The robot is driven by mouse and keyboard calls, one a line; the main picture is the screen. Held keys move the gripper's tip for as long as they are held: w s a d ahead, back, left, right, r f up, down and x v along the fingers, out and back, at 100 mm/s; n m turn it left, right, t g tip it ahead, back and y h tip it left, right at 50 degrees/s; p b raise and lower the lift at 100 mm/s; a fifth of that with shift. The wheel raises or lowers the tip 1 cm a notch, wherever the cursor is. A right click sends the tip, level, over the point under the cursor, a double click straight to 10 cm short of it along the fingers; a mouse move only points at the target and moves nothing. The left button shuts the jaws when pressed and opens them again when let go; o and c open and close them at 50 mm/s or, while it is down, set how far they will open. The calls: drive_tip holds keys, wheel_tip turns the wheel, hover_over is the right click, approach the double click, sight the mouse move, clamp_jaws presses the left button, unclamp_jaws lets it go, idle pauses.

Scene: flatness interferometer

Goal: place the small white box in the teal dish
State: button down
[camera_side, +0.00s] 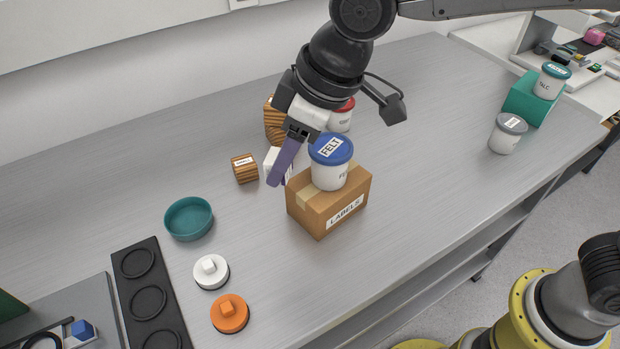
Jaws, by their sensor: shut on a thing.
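A small white box (271,158) is in my gripper (280,172), partly hidden behind a purple finger. My gripper is shut on it, just left of the cardboard box and the blue-lidded tub. Whether the white box touches the table cannot be told. The round teal dish (189,219) stands on the table to the left and nearer the camera, and looks empty.
A cardboard box (328,207) labelled LABELS carries a blue-lidded FELT tub (330,163) right beside my gripper. A small wooden box (245,169) stands between gripper and dish. White (211,272) and orange (230,314) knobbed discs lie in front of the dish.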

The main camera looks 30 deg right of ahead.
drive_tip(key=w+a+r, duration=0.2)
drive_tip(key=w+a, duration=0.3)
hover_over(185, 220)
drive_tip(key=s+d, duration=0.1)
drive_tip(key=s, duration=0.1)
wheel_tip(185, 220, down, 8)
drive_tip(key=r, duration=0.1)
drive_tip(key=shift+w+d+f, duration=0.1)
drive_tip(key=shift+w+f, duration=0.05)
drive_tip(key=shift+f, duration=2.55)
drive_tip(key=shift+w+d+f, duration=0.1)
drive_tip(key=shift+f, duration=2.6)
drive_tip(key=shift+c, duration=1.8)
unclamp_jaws()
